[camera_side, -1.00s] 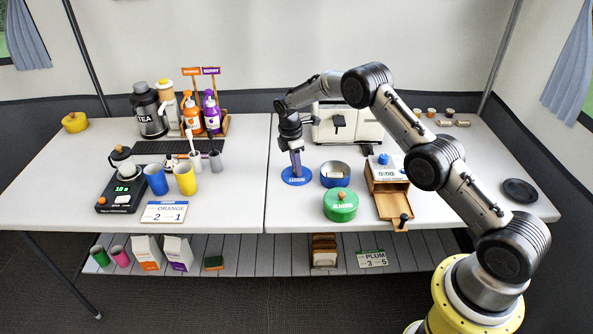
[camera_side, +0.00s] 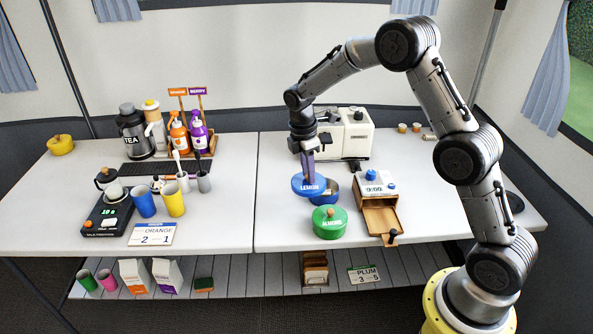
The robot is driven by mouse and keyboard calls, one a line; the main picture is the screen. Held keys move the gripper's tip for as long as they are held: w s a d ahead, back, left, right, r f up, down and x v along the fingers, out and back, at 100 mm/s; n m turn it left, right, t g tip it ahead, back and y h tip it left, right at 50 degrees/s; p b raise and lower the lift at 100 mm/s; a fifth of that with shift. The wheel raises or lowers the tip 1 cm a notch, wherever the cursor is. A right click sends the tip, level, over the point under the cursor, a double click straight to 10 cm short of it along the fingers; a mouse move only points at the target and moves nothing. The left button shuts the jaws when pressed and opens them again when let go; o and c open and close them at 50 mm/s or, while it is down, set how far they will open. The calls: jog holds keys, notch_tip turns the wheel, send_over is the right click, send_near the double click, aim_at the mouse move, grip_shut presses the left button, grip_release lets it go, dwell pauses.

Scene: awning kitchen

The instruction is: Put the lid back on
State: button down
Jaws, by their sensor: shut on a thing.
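A round blue lid marked LEMON (camera_side: 308,187) hangs below my gripper (camera_side: 309,174), which is shut on it from above. The lid looks roughly level and slightly raised. The knob is hidden between the fingers.
A green lidded pot (camera_side: 330,226) stands in front of the blue pot. A wooden box with an open drawer (camera_side: 380,218) is to the right. A cream machine (camera_side: 345,135) stands behind. The table to the left (camera_side: 235,215) is clear.

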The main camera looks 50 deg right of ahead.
aim_at(316, 173)
jog(key=shift+s+a+r, duration=0.15)
jog(key=shift+s+r, duration=0.15)
jog(key=shift+s, duration=0.35)
jog(key=shift+s+a+r, duration=0.1)
jog(key=shift+s+r, duration=0.15)
jog(key=shift+s, duration=0.35)
jog(key=shift+w+r, duration=0.15)
jog(key=shift+r, duration=0.1)
jog(key=w+d, duration=0.2)
jog(key=d, duration=0.1)
jog(key=w+d, duration=0.1)
jog(key=shift+d+f, duration=0.3)
jog(key=shift+d, duration=0.1)
jog(key=shift+m, duration=0.6)
jog(key=shift+d+f, duration=0.7)
jog(key=shift+f, duration=0.65)
jog(key=shift+d+f, duration=0.75)
jog(key=shift+f, duration=0.55)
jog(key=shift+d+f, duration=0.7)
jog(key=shift+f, duration=0.65)
jog(key=shift+f, duration=0.15)
jog(key=c, duration=0.6)
grip_release()
jog(key=shift+c, duration=0.2)
jog(key=shift+o, duration=0.3)
